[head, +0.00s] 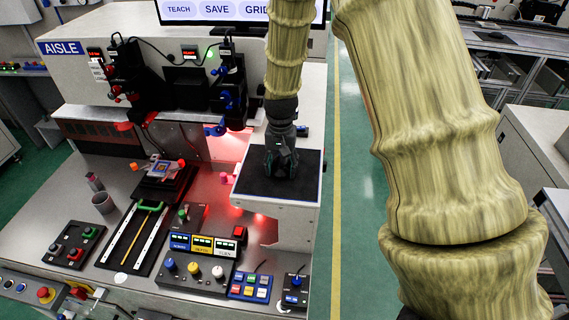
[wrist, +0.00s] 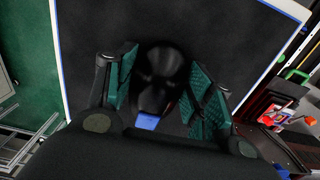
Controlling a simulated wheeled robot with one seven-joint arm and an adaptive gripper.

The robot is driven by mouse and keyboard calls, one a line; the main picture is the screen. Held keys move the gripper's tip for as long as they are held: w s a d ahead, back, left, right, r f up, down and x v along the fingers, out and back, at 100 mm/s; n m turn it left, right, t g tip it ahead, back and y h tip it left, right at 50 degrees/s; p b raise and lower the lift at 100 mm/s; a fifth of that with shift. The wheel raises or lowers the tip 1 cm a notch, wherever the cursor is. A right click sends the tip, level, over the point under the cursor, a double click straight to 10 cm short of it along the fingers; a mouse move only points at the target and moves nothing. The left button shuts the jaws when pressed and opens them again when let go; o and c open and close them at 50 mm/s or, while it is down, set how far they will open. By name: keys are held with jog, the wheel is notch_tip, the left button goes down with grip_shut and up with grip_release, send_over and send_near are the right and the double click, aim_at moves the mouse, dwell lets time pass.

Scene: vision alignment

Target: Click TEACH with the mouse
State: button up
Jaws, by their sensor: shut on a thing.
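The monitor (head: 237,12) stands at the top of the head view, cut off by the frame edge. It shows the buttons TEACH (head: 179,9), SAVE (head: 217,9) and one starting GRID, partly hidden by my arm. My gripper (head: 281,170) is over the black mouse pad (head: 250,188) on the right of the bench. In the wrist view my gripper (wrist: 165,95) has its green-padded fingers on both sides of the black mouse (wrist: 160,68), shut on it. The mouse has a blue patch near my palm and rests over the black pad (wrist: 240,35). No cursor can be made out.
Left of the pad are a camera rig (head: 125,85), a slide stage (head: 135,235), a knob panel (head: 195,268) and several button boxes. A red-orange part (wrist: 283,112) shows at the right of the wrist view. Green floor lies beyond the pad's edge.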

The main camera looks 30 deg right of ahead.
aim_at(270, 178)
jog(key=shift+a+p, duration=0.45)
jog(key=shift+a, duration=1.6)
jog(key=shift+p, duration=0.3)
jog(key=o, duration=1.1)
notch_tip(270, 178, up, 12)
jog(key=shift+d, duration=0.1)
